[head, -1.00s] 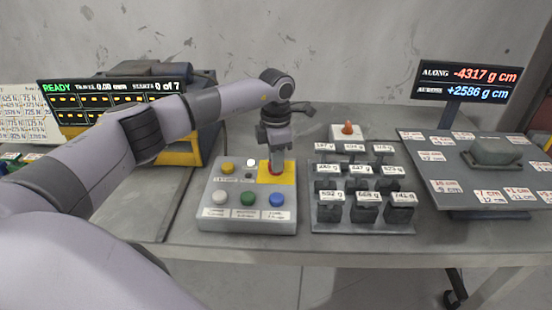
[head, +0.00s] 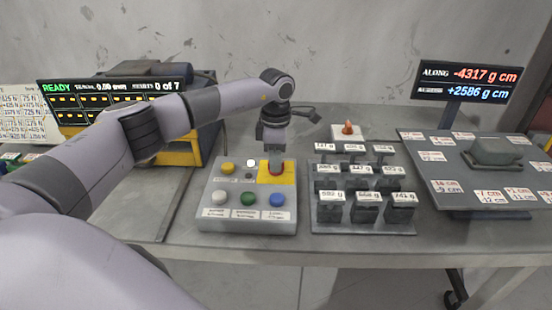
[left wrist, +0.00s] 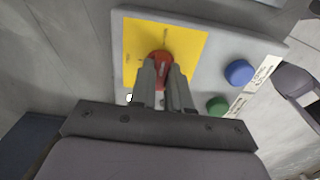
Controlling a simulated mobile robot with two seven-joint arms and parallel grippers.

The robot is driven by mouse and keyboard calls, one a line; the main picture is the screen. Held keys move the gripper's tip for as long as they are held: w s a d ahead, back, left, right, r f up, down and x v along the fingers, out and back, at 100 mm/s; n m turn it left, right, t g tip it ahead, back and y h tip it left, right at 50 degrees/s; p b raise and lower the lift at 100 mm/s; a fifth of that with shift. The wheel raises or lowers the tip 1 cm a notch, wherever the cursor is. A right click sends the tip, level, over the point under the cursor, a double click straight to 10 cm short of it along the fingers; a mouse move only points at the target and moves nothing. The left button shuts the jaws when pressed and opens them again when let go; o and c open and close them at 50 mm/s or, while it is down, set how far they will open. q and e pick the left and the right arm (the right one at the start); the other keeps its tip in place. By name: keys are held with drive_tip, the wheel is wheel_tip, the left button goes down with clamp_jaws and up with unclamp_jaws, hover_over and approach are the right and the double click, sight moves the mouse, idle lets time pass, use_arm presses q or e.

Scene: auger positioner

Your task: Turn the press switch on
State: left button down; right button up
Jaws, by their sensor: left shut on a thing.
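The control box (head: 212,197) stands on the table with a yellow plate (head: 291,178) at its back right corner. A red rotary knob (head: 275,172) sits on that plate, and it also shows in the left wrist view (left wrist: 160,55). My left gripper (head: 276,163) points down over the knob. In the left wrist view its two fingers (left wrist: 164,80) are closed on the knob's raised grip, hiding part of it. The display (head: 115,98) at the left reads READY. My right gripper is not in view.
The box also carries yellow, white, green (head: 247,199) and blue (head: 277,199) buttons. A rack of labelled weights (head: 363,228) stands close to its right. A tilted board (head: 450,180) with a grey block lies further right.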

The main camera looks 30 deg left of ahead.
use_arm(q)
drive_tip(key=c, duration=1.1)
unclamp_jaws()
drive_tip(key=shift+r, duration=3.65)
drive_tip(key=shift+s+f, duration=0.1)
